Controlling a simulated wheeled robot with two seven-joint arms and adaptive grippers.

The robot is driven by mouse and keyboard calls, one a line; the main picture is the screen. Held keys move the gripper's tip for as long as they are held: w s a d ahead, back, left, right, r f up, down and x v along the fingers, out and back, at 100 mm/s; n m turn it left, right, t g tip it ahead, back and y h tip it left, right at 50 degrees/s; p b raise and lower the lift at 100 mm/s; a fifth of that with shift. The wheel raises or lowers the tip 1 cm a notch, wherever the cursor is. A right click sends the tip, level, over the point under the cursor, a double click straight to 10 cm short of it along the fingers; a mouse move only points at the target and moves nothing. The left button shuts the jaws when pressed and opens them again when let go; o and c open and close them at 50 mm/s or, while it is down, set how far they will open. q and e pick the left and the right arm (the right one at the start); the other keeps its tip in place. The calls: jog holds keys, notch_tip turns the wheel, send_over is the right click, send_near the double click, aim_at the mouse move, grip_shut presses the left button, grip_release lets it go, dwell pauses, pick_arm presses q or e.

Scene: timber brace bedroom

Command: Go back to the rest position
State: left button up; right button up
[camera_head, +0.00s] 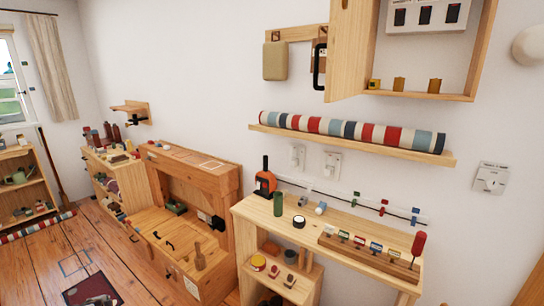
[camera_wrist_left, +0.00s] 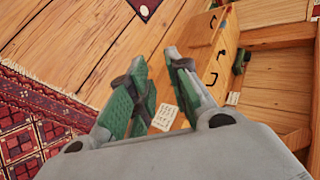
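My left gripper (camera_wrist_left: 160,68) shows in the left wrist view. Its two grey fingers with green pads lean towards each other, with a gap between the tips. Nothing is held between them. The wooden floor and a drawer unit (camera_wrist_left: 215,55) lie beyond the fingers. No part of either gripper shows in the head view, and my right gripper is in neither view.
In the head view a workbench (camera_head: 250,208) stands at the wall below a shelf (camera_head: 425,155) with a striped roll (camera_head: 350,130). An open wall cabinet (camera_head: 345,45) hangs above. A patterned rug (camera_wrist_left: 30,120) lies at left in the wrist view.

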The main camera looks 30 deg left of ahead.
pick_arm(q)
jog(key=s+g, duration=0.1)
jog(key=s, duration=0.3)
jog(key=s+d+f+n+g+h, duration=0.1)
jog(key=s+d+f+h, duration=0.15)
jog(key=d+f, duration=0.95)
jog(key=s+d+f+n+h, duration=0.1)
jog(key=s+d+f, duration=0.2)
jog(key=d+f, duration=0.9)
jog(key=s+d+f+h, duration=0.1)
jog(key=d+f+h, duration=0.1)
jog(key=d, duration=1.7)
jog(key=s+d+f+n+h, duration=0.1)
jog(key=d+f, duration=0.4)
jog(key=d, duration=1.4)
jog(key=shift+s+f+n+h+p, duration=0.2)
jog(key=shift+s+n+h+p, duration=0.1)
jog(key=shift+s+h, duration=0.4)
jog(key=shift+w+a, duration=0.1)
